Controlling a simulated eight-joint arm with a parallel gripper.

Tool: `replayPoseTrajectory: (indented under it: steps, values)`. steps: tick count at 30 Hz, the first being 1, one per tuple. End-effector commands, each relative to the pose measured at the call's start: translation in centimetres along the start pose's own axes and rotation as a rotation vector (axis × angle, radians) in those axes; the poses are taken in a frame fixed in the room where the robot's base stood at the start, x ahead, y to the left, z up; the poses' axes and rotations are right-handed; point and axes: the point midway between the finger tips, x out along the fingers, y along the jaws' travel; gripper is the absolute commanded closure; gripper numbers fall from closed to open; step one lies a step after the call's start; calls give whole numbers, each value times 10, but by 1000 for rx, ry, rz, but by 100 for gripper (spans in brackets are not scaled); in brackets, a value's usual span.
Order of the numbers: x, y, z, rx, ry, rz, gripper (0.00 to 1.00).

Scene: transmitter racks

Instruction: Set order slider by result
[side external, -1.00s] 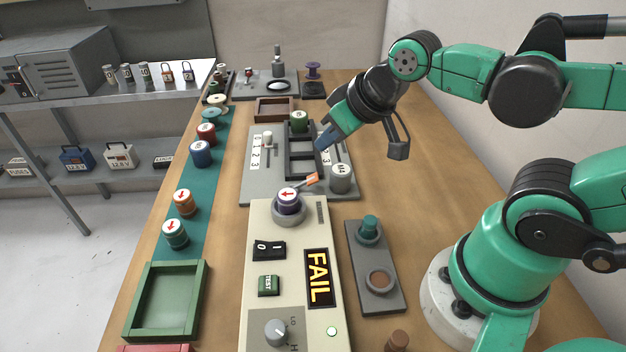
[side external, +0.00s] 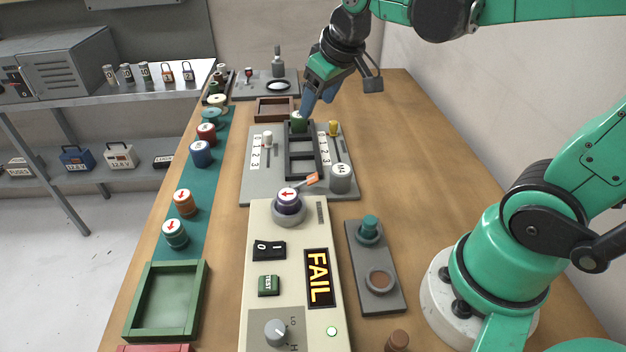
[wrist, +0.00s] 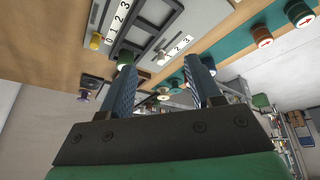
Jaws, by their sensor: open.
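A grey slider board (side external: 257,188) carries a yellow-knobbed slider (side external: 334,129) on the right and a white-knobbed slider (side external: 268,138) on the left, each beside a number strip. Both knobs sit near the far, zero end. Between them is a dark rack (side external: 301,155) with a green canister (side external: 299,122) at its far end. My gripper (side external: 308,110) is open and empty, over the far end of the board close to the canister; contact cannot be told. The wrist view shows its two fingers apart (wrist: 160,82). The tester display (side external: 318,277) reads FAIL.
A canister with a red arrow (side external: 288,198) sits in the tester's socket, with an orange flag beside it. A grey M4 cylinder (side external: 341,178) stands at the board's near right corner. Canisters line the teal strip (side external: 190,230) at left. The table right of the board is clear.

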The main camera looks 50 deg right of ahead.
Motion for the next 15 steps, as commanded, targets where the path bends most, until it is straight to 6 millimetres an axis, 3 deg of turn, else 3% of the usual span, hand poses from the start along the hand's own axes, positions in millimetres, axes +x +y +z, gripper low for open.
replayPoseTrajectory:
  steps: [3,7,15]
  values:
    - [16,29,-24,1,-90,10,43]
    - [40,61,-41,-1,-189,6,43]
    - [99,124,-44,1,-360,-35,43]
